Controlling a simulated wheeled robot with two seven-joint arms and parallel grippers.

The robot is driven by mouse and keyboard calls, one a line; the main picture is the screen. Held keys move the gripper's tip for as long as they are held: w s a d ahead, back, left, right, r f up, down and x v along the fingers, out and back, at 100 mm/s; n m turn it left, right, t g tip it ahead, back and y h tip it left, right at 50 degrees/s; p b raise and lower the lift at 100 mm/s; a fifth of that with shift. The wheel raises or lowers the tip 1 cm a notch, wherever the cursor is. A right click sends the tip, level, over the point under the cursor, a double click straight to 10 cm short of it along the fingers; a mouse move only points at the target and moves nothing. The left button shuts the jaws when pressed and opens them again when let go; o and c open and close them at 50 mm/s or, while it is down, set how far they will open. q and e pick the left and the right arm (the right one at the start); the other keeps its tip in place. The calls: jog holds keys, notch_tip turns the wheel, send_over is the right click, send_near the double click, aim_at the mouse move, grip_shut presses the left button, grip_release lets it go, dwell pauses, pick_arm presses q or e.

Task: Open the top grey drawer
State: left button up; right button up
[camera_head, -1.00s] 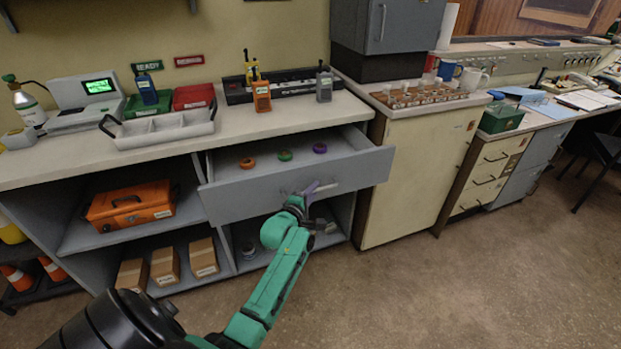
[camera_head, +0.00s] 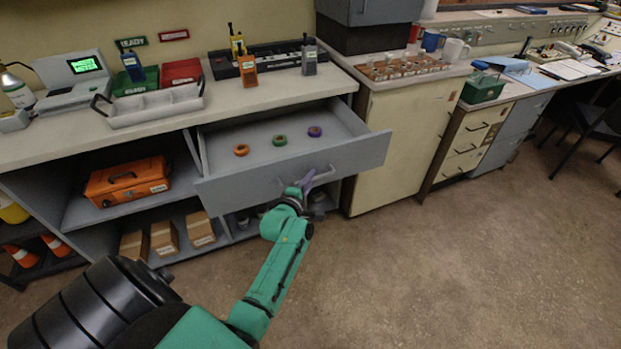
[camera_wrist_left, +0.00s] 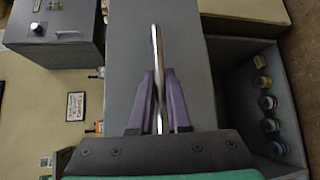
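The top grey drawer (camera_head: 290,174) is pulled out from the counter, and orange, green and purple rings of tape lie inside it. Its front carries a metal bar handle (camera_head: 318,174). My left gripper (camera_head: 304,184) is at this handle. In the left wrist view the purple fingers of my left gripper (camera_wrist_left: 159,100) stand on both sides of the handle bar (camera_wrist_left: 157,75) and look closed around it. The drawer front (camera_wrist_left: 185,65) fills the middle of that view. My right gripper is not in view.
A white tray (camera_head: 152,107), radios and a terminal stand on the counter above. An orange case (camera_head: 127,182) and cardboard boxes (camera_head: 164,238) sit on the shelves at left. A cream cabinet (camera_head: 405,145) stands right of the drawer. The floor in front is clear.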

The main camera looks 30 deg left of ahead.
pick_arm(q)
jog(key=o, duration=0.3)
jog(key=shift+o, duration=0.2)
jog(key=v, duration=1.4)
jog(key=shift+s, duration=0.25)
jog(key=s+d+f+m+g+h, duration=0.1)
jog(key=s+d+f+m+g, duration=0.3)
jog(key=f, duration=0.6)
jog(key=s+d+f+m+g+h, duration=0.2)
jog(key=s+f+m, duration=0.25)
jog(key=f, duration=0.55)
jog(key=s+d+f+m+g+h, duration=0.1)
jog(key=s+d+f+m+g, duration=0.3)
jog(key=f, duration=0.6)
jog(key=s+a+f+m+g, duration=0.2)
jog(key=s+f+m, duration=0.3)
jog(key=s, duration=0.4)
jog(key=s+a+f+m+g+y, duration=0.1)
jog(key=s+a+f+m+g, duration=0.2)
jog(key=s+f+m, duration=0.3)
jog(key=s, duration=0.3)
jog(key=shift+s+m, duration=0.35)
jog(key=shift+s, duration=0.05)
